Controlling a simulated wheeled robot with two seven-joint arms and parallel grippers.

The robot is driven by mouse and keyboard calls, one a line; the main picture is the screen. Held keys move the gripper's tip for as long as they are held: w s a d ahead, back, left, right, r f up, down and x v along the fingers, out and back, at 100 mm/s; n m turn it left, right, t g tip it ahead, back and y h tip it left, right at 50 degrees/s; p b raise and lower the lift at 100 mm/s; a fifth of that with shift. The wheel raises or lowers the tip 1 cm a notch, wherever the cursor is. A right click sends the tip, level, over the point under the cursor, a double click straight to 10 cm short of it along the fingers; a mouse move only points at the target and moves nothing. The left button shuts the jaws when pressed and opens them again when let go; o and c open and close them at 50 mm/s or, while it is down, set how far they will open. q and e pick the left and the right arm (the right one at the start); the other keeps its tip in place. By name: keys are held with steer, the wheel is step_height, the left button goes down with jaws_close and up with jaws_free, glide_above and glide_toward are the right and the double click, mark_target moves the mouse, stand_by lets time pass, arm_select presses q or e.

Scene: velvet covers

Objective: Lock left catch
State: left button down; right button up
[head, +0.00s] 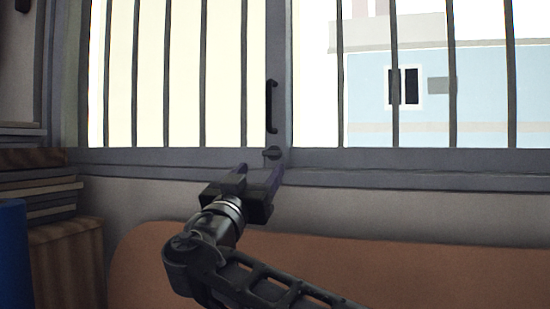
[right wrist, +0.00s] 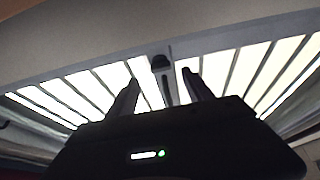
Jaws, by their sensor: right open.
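A small dark catch (head: 272,154) sits at the foot of the window's middle upright, on the lower frame rail. It also shows as a dark shape in the right wrist view (right wrist: 160,62). My right gripper (head: 258,171) is open and empty, just below and in front of the catch. In the right wrist view its two fingers (right wrist: 160,88) point toward the frame, with the catch seen between and beyond their tips. No contact with the catch is visible. The catch's exact turn is hard to tell. My left gripper is not in view.
A dark vertical handle (head: 271,106) is on the upright above the catch. Dark vertical bars (head: 395,80) stand across the window. A brown rounded sofa back (head: 400,275) runs below the sill. Stacked boards (head: 40,190) and a blue object (head: 14,255) are at the left.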

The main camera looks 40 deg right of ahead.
mark_target(271, 156)
steer(key=p+x, duration=0.4)
steer(key=x, duration=0.2)
steer(key=shift+w+d+r, duration=0.2)
steer(key=shift+r, duration=0.15)
steer(key=shift+w+d, duration=0.2)
steer(key=shift+d, duration=0.05)
steer(key=shift+c, duration=0.3)
jaws_close()
